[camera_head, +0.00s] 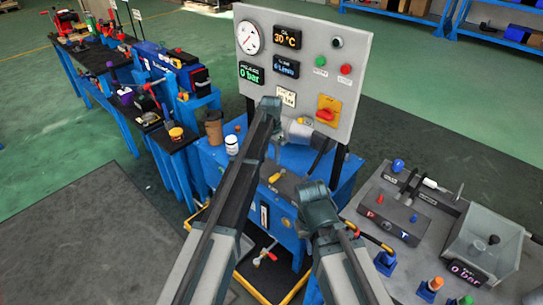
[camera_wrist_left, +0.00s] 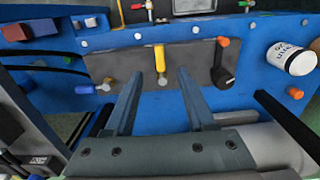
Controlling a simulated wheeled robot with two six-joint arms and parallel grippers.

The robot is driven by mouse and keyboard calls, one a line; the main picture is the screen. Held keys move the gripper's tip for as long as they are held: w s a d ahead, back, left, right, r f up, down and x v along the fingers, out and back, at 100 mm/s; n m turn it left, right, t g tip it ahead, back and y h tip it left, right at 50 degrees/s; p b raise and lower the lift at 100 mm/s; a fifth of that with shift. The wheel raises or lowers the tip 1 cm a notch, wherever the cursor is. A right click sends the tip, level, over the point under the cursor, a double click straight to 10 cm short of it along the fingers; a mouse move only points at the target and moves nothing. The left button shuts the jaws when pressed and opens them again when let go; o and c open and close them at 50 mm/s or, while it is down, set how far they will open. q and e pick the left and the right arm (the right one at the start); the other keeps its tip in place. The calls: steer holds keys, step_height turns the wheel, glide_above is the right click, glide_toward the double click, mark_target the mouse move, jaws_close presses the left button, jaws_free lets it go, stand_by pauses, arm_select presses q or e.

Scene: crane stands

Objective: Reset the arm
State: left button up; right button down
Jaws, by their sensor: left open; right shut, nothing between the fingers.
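My left gripper (camera_wrist_left: 159,75) is open in the left wrist view, its two fingers apart with no object gripped. Behind the gap between the fingertips a yellow valve handle (camera_wrist_left: 160,60) stands on a grey plate (camera_wrist_left: 120,65) of the blue bench; I cannot tell the distance. In the head view my left arm reaches up the middle and its fingers are hidden. My right gripper (camera_head: 318,205) is lower and to the right in the head view, over the front of the blue bench (camera_head: 340,190). It is shut and empty, and its fingertips are not clearly visible.
A grey gauge panel (camera_head: 350,50) stands behind the arms. A white bottle (camera_head: 232,145) and a brown cup (camera_head: 214,127) are at the left. A grey bench (camera_head: 410,275) with a clear box (camera_head: 485,240) is at the right. Open floor (camera_head: 60,200) lies at the left.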

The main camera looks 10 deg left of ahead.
arm_select(q)
step_height(320, 180, up, 2)
steer(key=shift+r+p, duration=0.1)
steer(key=shift+p, duration=0.45)
arm_select(e)
step_height(320, 180, up, 2)
steer(key=shift+r, duration=0.1)
arm_select(q)
steer(key=s+d+n, duration=0.1)
steer(key=s, duration=1.7)
steer(key=s+d+n+y, duration=0.1)
steer(key=s+d+n, duration=0.1)
steer(key=s, duration=1.7)
steer(key=shift+s+d+n, duration=0.15)
steer(key=shift+d+n, duration=0.1)
steer(key=shift+n, duration=0.05)
